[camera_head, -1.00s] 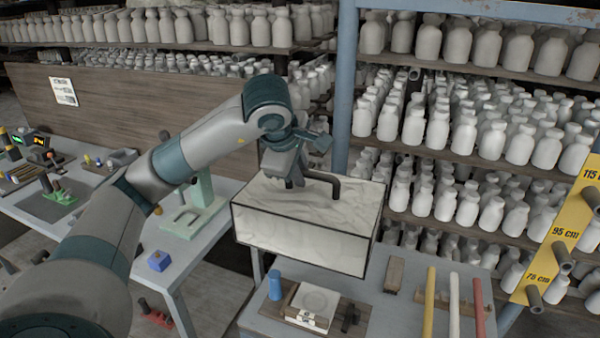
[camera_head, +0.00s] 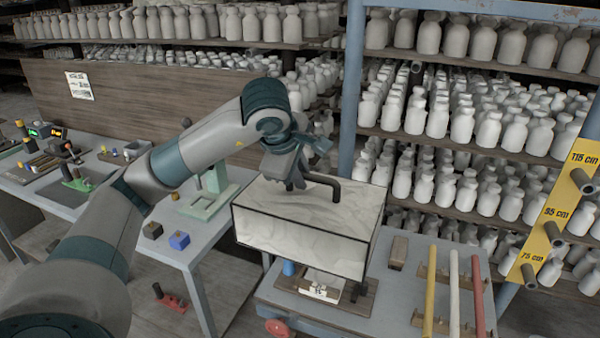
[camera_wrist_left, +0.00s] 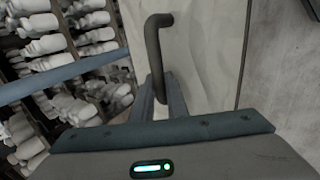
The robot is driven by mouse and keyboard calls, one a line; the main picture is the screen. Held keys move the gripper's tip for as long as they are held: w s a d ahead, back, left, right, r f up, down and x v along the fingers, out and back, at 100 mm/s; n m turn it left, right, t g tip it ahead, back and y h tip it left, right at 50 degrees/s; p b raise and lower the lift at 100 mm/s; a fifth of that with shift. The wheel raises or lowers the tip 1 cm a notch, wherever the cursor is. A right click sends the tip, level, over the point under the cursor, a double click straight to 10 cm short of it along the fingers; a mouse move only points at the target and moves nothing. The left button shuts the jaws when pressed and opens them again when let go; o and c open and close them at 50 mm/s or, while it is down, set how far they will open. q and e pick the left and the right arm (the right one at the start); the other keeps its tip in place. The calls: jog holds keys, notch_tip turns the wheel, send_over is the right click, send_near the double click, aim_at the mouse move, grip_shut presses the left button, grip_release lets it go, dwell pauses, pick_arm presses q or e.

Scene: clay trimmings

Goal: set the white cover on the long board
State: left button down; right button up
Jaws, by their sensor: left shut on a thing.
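The white cover (camera_head: 295,238) is a big box with dark edges and a dark bar handle on top. My left gripper (camera_head: 291,184) is shut on the handle and holds the cover in the air above the small grey table. In the left wrist view the handle (camera_wrist_left: 155,50) stands between the fingers of my left gripper (camera_wrist_left: 162,97). The long board (camera_head: 358,297) is dark wood and lies on that table below the cover. A pale block with a label (camera_head: 320,288) rests on it. The cover hides much of the board. My right gripper is not in view.
A wooden block (camera_head: 398,250) and yellow, white and red rods (camera_head: 454,290) on racks lie to the right. Shelves of white bottles (camera_head: 455,130) stand behind.

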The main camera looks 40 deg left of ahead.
aim_at(309, 258)
pick_arm(q)
jog(key=shift+s+d+f, duration=0.15)
jog(key=shift+s+f, duration=0.1)
jog(key=shift+s, duration=0.05)
jog(key=s+d+f+m+h, duration=0.1)
jog(key=s+d+f+m, duration=0.1)
jog(key=f+m, duration=0.1)
jog(key=s+d+f+m+g+h, duration=0.1)
jog(key=s+d+f+m+h, duration=0.1)
jog(key=f, duration=0.4)
jog(key=s+d+f+m+h, duration=0.2)
jog(key=s+d+f+m, duration=0.1)
jog(key=d+f+m, duration=0.1)
jog(key=shift+f+m, duration=0.35)
jog(key=shift+m, duration=0.05)
jog(key=s+d+f+m+g+h, duration=0.1)
jog(key=s+d+f+m+g, duration=0.2)
jog(key=f, duration=0.4)
jog(key=s+d+f+m+g+h, duration=0.2)
jog(key=s+d+f+m, duration=0.3)
jog(key=d+f+m, duration=0.1)
jog(key=shift+d+f+m+g, duration=0.25)
jog(key=shift+f+m+g, duration=0.15)
jog(key=shift+f+m, duration=0.4)
jog(key=shift+d+r, duration=0.1)
jog(key=shift+r, duration=0.05)
